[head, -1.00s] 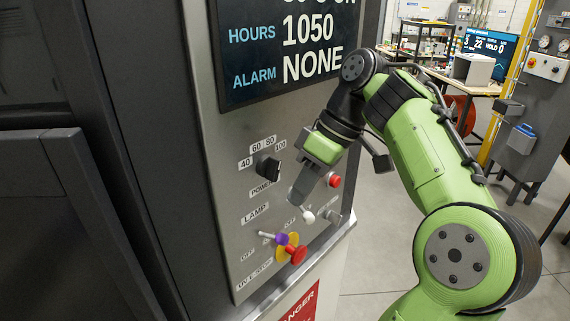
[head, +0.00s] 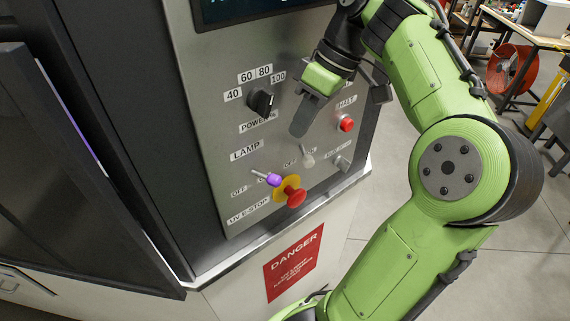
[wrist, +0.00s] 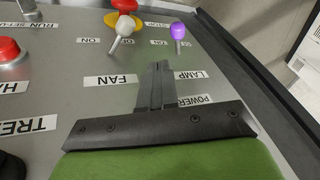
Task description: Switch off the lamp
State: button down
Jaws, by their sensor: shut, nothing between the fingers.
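The lamp switch is a small toggle with a purple tip (head: 273,180), below the LAMP label (head: 245,150) on the grey control panel. Its tip leans right in the head view, away from the OFF label (head: 239,192). The purple tip also shows in the wrist view (wrist: 178,32), beyond my fingers and a little to their right. My gripper (head: 300,130) is shut and empty, pointing down in front of the panel, above and right of the purple toggle and apart from it. The closed fingertips show in the wrist view (wrist: 158,68), near the LAMP and FAN labels.
A white-tipped fan toggle (head: 308,160) stands just below my fingertips. A red mushroom button on a yellow plate (head: 294,196) sits close to the purple toggle. A black power dial (head: 261,101) and a red HALT button (head: 346,124) flank my gripper.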

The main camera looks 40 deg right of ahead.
aim_at(265, 177)
jog(key=a+f+b, duration=0.1)
jog(key=a+f, duration=0.3)
jog(key=f, duration=0.2)
jog(key=shift+w+a+f, duration=0.15)
jog(key=shift+f, duration=0.1)
